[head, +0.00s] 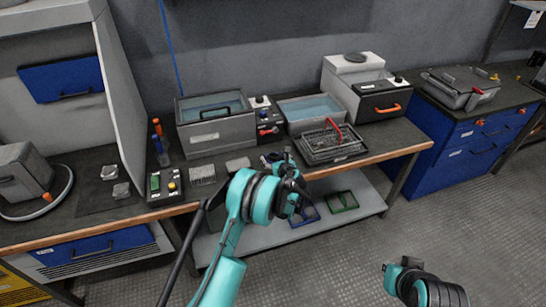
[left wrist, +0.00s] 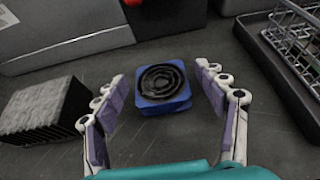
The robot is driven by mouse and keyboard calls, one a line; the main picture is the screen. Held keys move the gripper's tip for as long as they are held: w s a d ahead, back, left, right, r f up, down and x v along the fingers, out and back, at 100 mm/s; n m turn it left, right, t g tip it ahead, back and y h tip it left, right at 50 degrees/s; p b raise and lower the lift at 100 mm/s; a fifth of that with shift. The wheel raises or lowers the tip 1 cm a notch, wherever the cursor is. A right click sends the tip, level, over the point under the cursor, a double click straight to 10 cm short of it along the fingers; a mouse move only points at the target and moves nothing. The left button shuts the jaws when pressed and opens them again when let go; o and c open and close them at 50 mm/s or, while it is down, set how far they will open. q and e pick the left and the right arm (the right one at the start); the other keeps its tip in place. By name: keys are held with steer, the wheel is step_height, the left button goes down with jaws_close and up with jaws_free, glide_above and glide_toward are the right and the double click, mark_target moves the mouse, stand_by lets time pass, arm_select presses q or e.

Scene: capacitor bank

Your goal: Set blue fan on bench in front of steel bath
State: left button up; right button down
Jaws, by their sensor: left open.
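In the left wrist view, the blue fan (left wrist: 163,87) is a blue square block with dark rings on top, lying flat on the dark bench (left wrist: 135,145). My left gripper (left wrist: 160,82) is open, with one purple-padded finger on each side of the fan and gaps between. In the head view, my left gripper (head: 291,170) is over the bench's front edge (head: 368,157). Two water-filled steel baths, the left one (head: 216,133) and the right one (head: 306,126), stand at the back of the bench. Part of my right arm (head: 425,290) shows low right; its fingers are unclear.
A grey finned block (left wrist: 45,112) stands left of the fan. A dark tray (left wrist: 262,60) with a wire basket (left wrist: 298,32) is at right. A grey box with an orange handle (head: 380,103) stands further right. A green-buttoned box (head: 163,188) sits left.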

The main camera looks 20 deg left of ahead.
arm_select(q)
steer(key=p+v, duration=0.2)
steer(key=v, duration=0.7)
steer(key=shift+s+d+r, duration=0.2)
steer(key=shift+s+r, duration=0.05)
steer(key=shift+r, duration=0.05)
steer(key=shift+s+r+p, duration=0.2)
steer(key=shift+p, duration=0.1)
steer(key=s+a+r+n+g+h, duration=0.3)
steer(key=s+r+n, duration=1.1)
steer(key=s+r, duration=0.15)
steer(key=s+d+n+h, duration=0.1)
steer(key=s+n+h, duration=0.1)
steer(key=s+n, duration=0.5)
steer(key=s+d+r+n+g+h, duration=0.1)
steer(key=s+n, duration=0.7)
steer(key=s, duration=0.8)
steer(key=shift+s+d+h, duration=0.25)
steer(key=shift+d+h, duration=0.45)
steer(key=shift+h, duration=0.1)
steer(key=shift+r, duration=0.15)
